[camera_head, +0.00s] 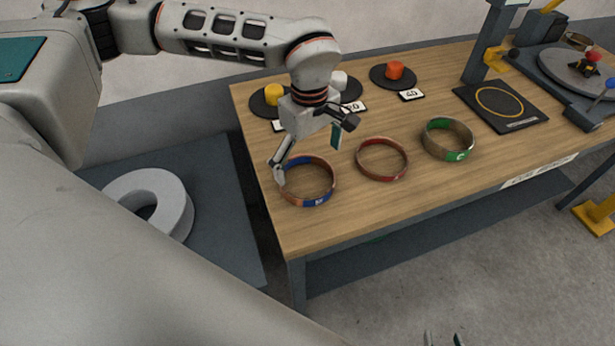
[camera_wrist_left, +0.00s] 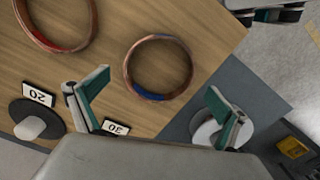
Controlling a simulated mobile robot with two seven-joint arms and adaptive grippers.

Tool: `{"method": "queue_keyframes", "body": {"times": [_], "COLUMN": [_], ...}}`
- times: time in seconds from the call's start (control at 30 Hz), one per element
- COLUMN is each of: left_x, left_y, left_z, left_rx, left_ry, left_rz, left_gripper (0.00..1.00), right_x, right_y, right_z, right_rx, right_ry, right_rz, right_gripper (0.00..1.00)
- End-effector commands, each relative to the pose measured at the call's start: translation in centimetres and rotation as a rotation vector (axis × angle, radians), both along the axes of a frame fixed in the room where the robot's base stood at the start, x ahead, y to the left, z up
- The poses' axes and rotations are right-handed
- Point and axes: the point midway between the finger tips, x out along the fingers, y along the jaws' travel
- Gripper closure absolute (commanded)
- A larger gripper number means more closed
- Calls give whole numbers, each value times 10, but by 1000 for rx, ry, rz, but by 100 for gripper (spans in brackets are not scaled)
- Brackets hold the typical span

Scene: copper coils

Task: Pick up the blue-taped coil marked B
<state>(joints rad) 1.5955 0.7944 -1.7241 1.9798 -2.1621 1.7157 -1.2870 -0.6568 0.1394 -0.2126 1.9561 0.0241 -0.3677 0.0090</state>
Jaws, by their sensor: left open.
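The blue-taped coil (camera_head: 318,201) is a copper ring lying flat near the front left corner of the wooden table, with a small pale mark on its blue tape. It also shows in the left wrist view (camera_wrist_left: 152,95), where its centre is empty. My left gripper (camera_head: 308,163) is open above this coil, its fingers spread on either side. In the left wrist view the open left fingers (camera_wrist_left: 158,82) frame the coil, with nothing between them. My right gripper (camera_head: 443,339) barely shows at the bottom edge, in front of the table.
A red-taped coil (camera_head: 381,175) and a green-taped coil (camera_head: 458,156) lie to the right. Dark discs with yellow (camera_head: 274,94), white (camera_head: 339,80) and red (camera_head: 395,70) knobs stand behind. A black scale pad (camera_head: 500,119) is further right. A grey ring (camera_head: 175,195) lies left of the table.

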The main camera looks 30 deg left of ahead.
Motion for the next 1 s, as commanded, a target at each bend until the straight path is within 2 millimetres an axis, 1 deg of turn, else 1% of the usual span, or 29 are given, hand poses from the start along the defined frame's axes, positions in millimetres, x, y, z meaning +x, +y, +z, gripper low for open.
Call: {"method": "queue_keyframes", "body": {"times": [0.33, 0.43, 0.6, 0.67, 0.7, 0.77, 0.8, 0.83, 0.87, 1.0], "left_x": [-2, -1, -1, -1, -1, -1, -1, -1, -1, -1], "left_y": [3, 3, 3, 3, 3, 3, 3, 3, 3, 3], "left_z": [-44, -49, -48, -48, -48, -48, -48, -48, -48, -48], "left_rx": [0, 0, 0, 0, 0, 0, 0, 0, -1, -1], "left_ry": [3, 1, 0, 0, 0, 0, 0, 0, -2, -2], "left_rz": [1, 0, 0, 0, 0, 0, 0, 0, 0, 0], "left_gripper": [0, 0, 0, 16, 26, 42, 52, 60, 61, 61], "right_x": [5, 7, 8, 8, 8, 8, 8, 8, 8, 7], "right_y": [0, 0, 1, 1, 1, 1, 1, 0, 0, 0], "right_z": [3, 5, 7, 7, 7, 7, 7, 7, 7, 5], "right_rx": [1, 1, 2, 2, 2, 2, 2, 2, 2, 2], "right_ry": [-10, -14, -18, -18, -18, -18, -18, -18, -18, -15], "right_rz": [1, 0, 0, 0, 0, 0, 0, 0, 0, 0], "right_gripper": [60, 60, 60, 60, 60, 60, 60, 60, 60, 60]}}
